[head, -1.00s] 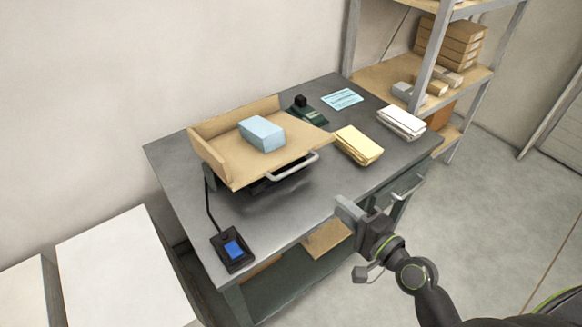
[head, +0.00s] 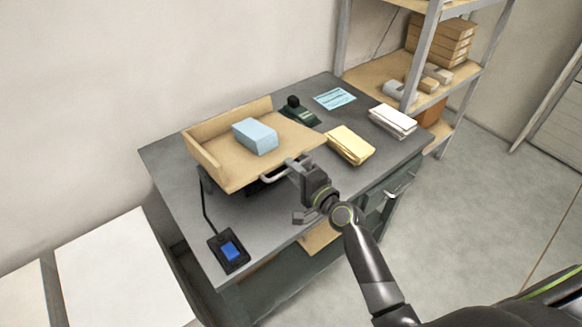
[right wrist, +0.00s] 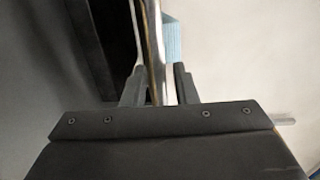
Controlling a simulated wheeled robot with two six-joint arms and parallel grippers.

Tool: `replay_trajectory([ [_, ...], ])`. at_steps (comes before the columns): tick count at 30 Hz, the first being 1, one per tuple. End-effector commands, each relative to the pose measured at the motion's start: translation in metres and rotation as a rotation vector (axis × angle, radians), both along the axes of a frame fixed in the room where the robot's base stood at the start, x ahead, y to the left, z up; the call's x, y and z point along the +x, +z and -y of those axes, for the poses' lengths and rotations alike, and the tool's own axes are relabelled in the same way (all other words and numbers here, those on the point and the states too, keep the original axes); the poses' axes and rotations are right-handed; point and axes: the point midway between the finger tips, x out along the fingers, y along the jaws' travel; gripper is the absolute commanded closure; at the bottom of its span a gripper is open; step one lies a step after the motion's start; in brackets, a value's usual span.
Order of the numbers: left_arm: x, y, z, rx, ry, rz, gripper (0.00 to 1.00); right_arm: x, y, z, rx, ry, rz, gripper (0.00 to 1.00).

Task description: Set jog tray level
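The jog tray (head: 215,165) is a tan board with raised walls along its back and left sides. It stands above the grey table on a dark base and looks tilted. A light blue block of paper (head: 255,136) lies on it. A metal bar handle (head: 270,178) runs along the tray's front edge. My right gripper (head: 298,168) is at this handle. In the right wrist view the bar (right wrist: 154,50) passes between its two fingers (right wrist: 160,85), with a gap showing on the right, so the fingers look open around it. My left gripper is not in view.
A shelf rack (head: 425,60) stands behind on the right.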

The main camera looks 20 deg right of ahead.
Motion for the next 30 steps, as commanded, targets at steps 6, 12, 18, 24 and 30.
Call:
replay_trajectory([
  [6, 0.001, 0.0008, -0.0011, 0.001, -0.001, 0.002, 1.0, 0.0093, -0.0007, -0.0036, 0.0, 0.0, -0.001, 0.74],
  [12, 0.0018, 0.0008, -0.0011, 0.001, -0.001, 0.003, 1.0, 0.0093, -0.0008, -0.0035, 0.0, 0.0, -0.001, 0.74],
  [18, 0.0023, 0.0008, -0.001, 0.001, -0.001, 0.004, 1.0, 0.0092, -0.0008, -0.0034, 0.0, 0.0, -0.001, 0.96],
  [24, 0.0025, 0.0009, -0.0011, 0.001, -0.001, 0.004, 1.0, 0.009, -0.001, -0.0034, 0.0, 0.0, -0.001, 1.0],
  [30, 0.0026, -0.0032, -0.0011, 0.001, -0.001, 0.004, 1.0, 0.009, -0.0036, -0.0033, 0.0, 0.0, 0.002, 1.0],
])
